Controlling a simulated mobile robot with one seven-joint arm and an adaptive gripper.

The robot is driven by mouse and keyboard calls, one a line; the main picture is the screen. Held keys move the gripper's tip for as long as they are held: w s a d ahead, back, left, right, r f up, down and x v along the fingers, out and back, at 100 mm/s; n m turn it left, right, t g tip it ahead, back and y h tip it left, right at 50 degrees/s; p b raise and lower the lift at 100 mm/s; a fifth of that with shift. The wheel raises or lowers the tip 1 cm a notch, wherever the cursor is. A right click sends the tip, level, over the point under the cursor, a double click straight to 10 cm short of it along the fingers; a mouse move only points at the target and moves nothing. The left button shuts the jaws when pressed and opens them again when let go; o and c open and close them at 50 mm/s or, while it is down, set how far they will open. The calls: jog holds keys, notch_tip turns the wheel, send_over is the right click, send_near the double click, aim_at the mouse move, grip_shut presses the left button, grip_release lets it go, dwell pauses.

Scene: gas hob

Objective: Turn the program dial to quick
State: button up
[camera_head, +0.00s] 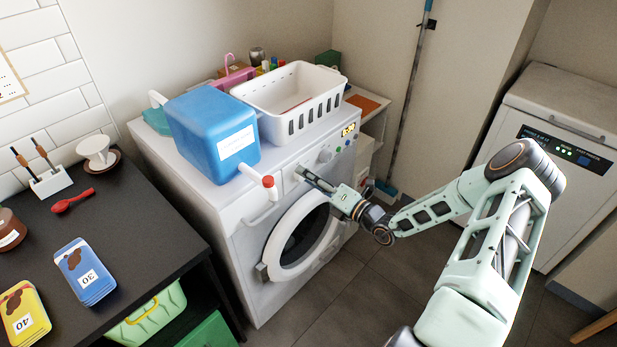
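A white washing machine (226,213) stands in the middle, with a round door (335,228) on its front. A round grey-white dial (325,156) sits on its upper front panel, left of a small lit yellow display (348,130). The dial's marks are too small to read. My gripper (303,173) is in front of the panel, to the left of and slightly below the dial. Its fingertips appear apart from the dial, though whether they touch the panel is unclear. The finger gap is too small to judge.
A blue container (205,125) with a red-capped spout (268,182) and a white basket (325,100) stand on the machine. The spout overhangs the front near my gripper. A dark table (135,215) is at the left. Open floor (345,285) lies in front of the machine.

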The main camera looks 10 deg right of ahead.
jog(key=shift+o, duration=0.4)
jog(key=shift+s, duration=0.1)
jog(key=v, duration=1.2)
